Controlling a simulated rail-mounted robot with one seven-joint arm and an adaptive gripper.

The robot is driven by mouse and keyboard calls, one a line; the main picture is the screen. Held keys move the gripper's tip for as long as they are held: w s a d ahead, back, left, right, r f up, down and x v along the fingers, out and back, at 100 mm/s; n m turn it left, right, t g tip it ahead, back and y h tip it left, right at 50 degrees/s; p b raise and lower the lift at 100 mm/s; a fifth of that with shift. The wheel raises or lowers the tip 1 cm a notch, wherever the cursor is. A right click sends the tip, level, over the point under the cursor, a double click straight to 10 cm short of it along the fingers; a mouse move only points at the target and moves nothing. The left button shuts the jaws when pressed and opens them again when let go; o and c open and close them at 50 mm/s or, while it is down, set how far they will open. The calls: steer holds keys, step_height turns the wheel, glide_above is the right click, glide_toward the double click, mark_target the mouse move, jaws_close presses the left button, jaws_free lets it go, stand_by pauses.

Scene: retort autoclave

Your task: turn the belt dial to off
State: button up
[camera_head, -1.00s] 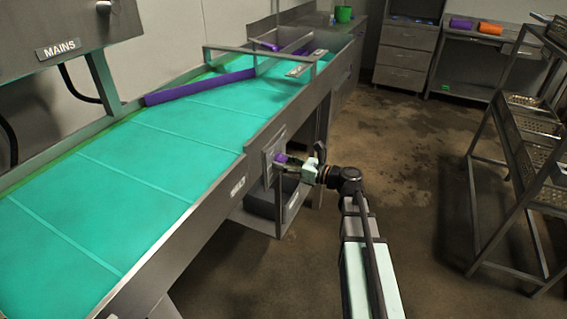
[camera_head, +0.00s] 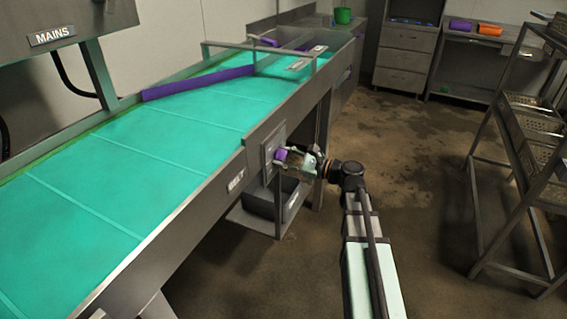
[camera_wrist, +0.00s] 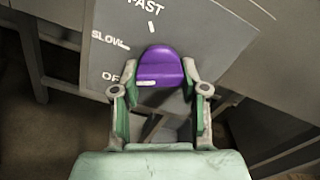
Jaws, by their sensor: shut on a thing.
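The belt dial is a purple knob (camera_wrist: 160,64) on a grey panel in the wrist view. A short white mark on it lies at its lower left edge. The label SLOW (camera_wrist: 108,40) is to its upper left, FAST (camera_wrist: 143,5) is above, and the label OFF (camera_wrist: 111,76) is partly hidden by my left finger. My gripper (camera_wrist: 160,78) is shut on the knob, with a green finger on each side. In the head view, the purple dial (camera_head: 281,155) shows at the conveyor's side, with my gripper (camera_head: 287,156) around it, near the BELT label (camera_head: 236,181).
The conveyor with a teal belt (camera_head: 150,160) runs along the left. A dark bin (camera_head: 285,200) sits below the panel. A metal rack (camera_head: 520,150) stands at the right. The floor between them is clear.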

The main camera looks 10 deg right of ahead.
steer(key=shift+w+n+b, duration=0.1)
steer(key=shift+n+b, duration=1.1)
steer(key=shift+n, duration=0.7)
steer(key=shift+r, duration=0.1)
steer(key=o, duration=1.2)
steer(key=shift+c, duration=0.2)
steer(key=v, duration=1.2)
